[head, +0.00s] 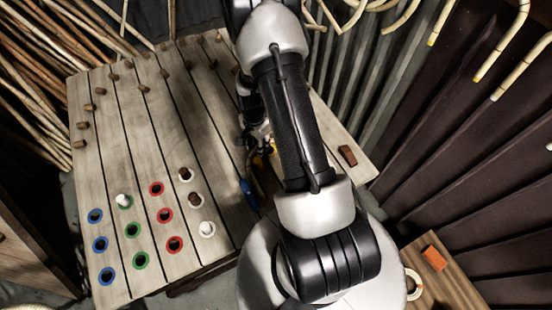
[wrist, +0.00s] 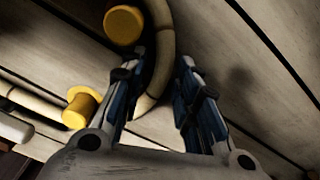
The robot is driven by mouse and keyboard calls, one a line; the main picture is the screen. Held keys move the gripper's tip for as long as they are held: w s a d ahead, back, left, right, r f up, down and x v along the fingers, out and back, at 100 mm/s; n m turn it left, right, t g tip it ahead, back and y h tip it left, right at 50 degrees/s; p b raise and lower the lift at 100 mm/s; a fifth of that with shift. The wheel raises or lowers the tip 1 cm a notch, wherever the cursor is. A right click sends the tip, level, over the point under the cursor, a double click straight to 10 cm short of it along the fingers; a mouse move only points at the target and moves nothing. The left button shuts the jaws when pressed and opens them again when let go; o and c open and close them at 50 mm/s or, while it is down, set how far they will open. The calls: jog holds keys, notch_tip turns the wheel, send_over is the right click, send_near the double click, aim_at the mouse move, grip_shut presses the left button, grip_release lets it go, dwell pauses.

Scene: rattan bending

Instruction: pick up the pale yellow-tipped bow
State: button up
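In the wrist view, my gripper (wrist: 163,62) is open over the slatted wooden table. A yellow round piece (wrist: 123,25) is just left of this curve, and another yellow piece (wrist: 80,107) lies lower left beside a second pale length (wrist: 30,100). I cannot tell which yellow piece belongs to which length. In the head view my arm hides most of this spot; only a little yellow (head: 262,156) shows beside the gripper.
The slatted table (head: 180,120) carries wooden pegs at the back left and blue, green, red and white ringed holes at the front left. A brown block (head: 347,155) sits at right. Yellow-tipped canes (head: 500,45) hang at upper right.

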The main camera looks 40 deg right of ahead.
grip_shut()
jog(key=shift+r, duration=0.1)
